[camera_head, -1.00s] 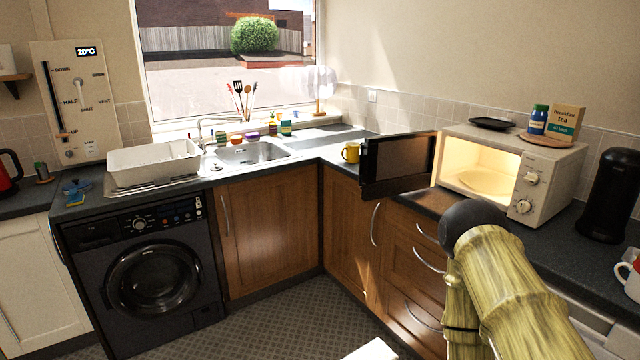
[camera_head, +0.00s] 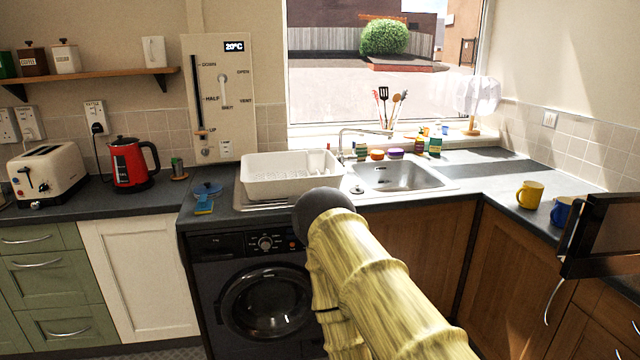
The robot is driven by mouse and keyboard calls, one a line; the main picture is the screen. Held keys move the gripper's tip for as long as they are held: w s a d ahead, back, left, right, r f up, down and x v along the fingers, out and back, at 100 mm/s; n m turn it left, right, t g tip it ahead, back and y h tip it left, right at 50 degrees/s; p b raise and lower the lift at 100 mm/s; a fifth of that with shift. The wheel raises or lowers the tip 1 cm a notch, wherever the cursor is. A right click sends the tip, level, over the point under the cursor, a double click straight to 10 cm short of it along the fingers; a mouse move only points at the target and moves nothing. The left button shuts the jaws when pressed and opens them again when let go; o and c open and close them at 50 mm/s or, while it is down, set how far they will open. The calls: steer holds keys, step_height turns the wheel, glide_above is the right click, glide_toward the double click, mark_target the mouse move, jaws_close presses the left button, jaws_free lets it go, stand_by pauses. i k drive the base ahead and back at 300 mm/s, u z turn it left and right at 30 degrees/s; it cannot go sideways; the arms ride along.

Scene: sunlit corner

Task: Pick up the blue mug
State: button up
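The blue mug (camera_head: 561,211) stands on the right counter, partly hidden behind the open dark microwave door (camera_head: 598,238). A yellow mug (camera_head: 530,194) stands just to its left, closer to the corner. My arm reaches up from the bottom of the picture, in front of the washing machine and well to the left of the mugs. My gripper does not show, so its state and anything in it are hidden from me.
The microwave door juts over the counter edge beside the blue mug. A white dish rack (camera_head: 285,176) and sink (camera_head: 400,176) lie along the window. A red kettle (camera_head: 129,165) and toaster (camera_head: 48,174) stand at left. Counter left of the yellow mug is clear.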

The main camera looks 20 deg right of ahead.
mark_target(559, 215)
steer(key=u, duration=0.05)
steer(key=i, duration=1.65)
steer(key=z, duration=0.8)
steer(key=i, duration=1.1)
steer(key=z, duration=1.1)
